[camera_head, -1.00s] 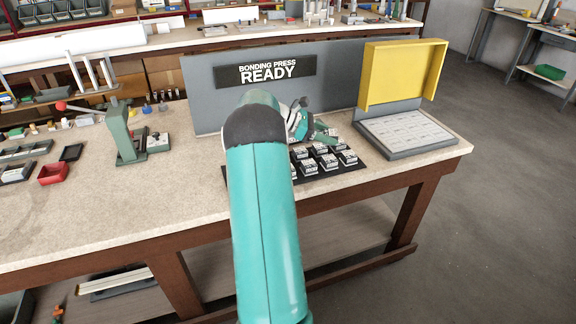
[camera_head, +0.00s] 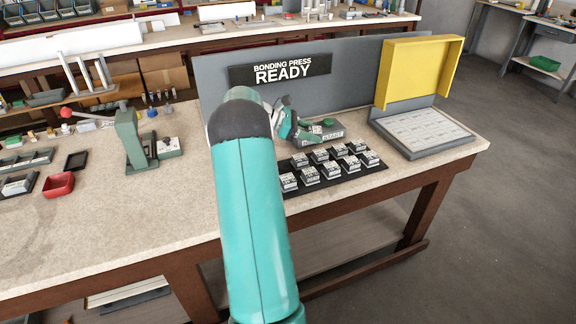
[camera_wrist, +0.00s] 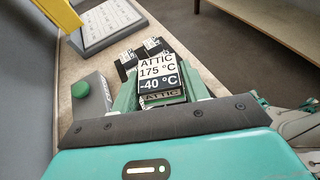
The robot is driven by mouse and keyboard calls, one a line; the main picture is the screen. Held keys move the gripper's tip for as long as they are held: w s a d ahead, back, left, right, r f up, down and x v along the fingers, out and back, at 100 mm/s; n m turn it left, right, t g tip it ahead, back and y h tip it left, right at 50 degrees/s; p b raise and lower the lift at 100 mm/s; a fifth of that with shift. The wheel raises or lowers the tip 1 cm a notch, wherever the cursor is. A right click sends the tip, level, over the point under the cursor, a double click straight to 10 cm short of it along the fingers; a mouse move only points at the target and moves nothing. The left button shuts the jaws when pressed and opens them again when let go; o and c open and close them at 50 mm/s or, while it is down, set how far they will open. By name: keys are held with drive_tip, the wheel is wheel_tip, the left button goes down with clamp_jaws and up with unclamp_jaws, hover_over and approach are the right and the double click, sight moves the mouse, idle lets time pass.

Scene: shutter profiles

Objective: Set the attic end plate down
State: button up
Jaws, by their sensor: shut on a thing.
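The attic end plate (camera_wrist: 158,72) shows in the wrist view as a small block with a white and black label reading "ATTIC 175 °C -40 °C". My gripper (camera_wrist: 160,92) is shut on it, with one green finger on each side. Its underside is hidden, so I cannot tell whether it touches anything. In the head view my gripper (camera_head: 308,130) is beside the start box, behind the black tray (camera_head: 345,179). My arm partly hides it there, and the plate cannot be made out. Several labelled blocks (camera_head: 330,168) stand in rows on the tray.
A grey box with a green start button (camera_head: 329,122) stands by the grey "BONDING PRESS READY" panel (camera_head: 350,80). A yellow hinged cover (camera_head: 420,72) stands over a pale gridded plate (camera_head: 420,130) at right. A green lever press (camera_head: 132,140) stands left. Bare bench (camera_head: 110,215) lies front left.

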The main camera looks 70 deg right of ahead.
drive_tip(key=w+a+f, duration=0.1)
drive_tip(key=w+f, duration=0.1)
drive_tip(key=w, duration=0.1)
drive_tip(key=w+a+f, duration=0.2)
drive_tip(key=f, duration=0.1)
drive_tip(key=w+a+f, duration=0.2)
drive_tip(key=w, duration=0.1)
drive_tip(key=shift+w+f, duration=0.25)
drive_tip(key=shift+w, duration=0.05)
drive_tip(key=shift+w+a+f, duration=0.1)
drive_tip(key=shift+w+f, duration=0.1)
drive_tip(key=shift+f, duration=0.5)
drive_tip(key=shift+w+a+f, duration=0.15)
drive_tip(key=shift+f, duration=0.6)
drive_tip(key=shift+w+a+f, duration=0.1)
drive_tip(key=shift+w+f, duration=0.1)
drive_tip(key=shift+f, duration=0.5)
drive_tip(key=shift+f, duration=0.15)
drive_tip(key=o, duration=1.1)
drive_tip(key=shift+c, duration=0.2)
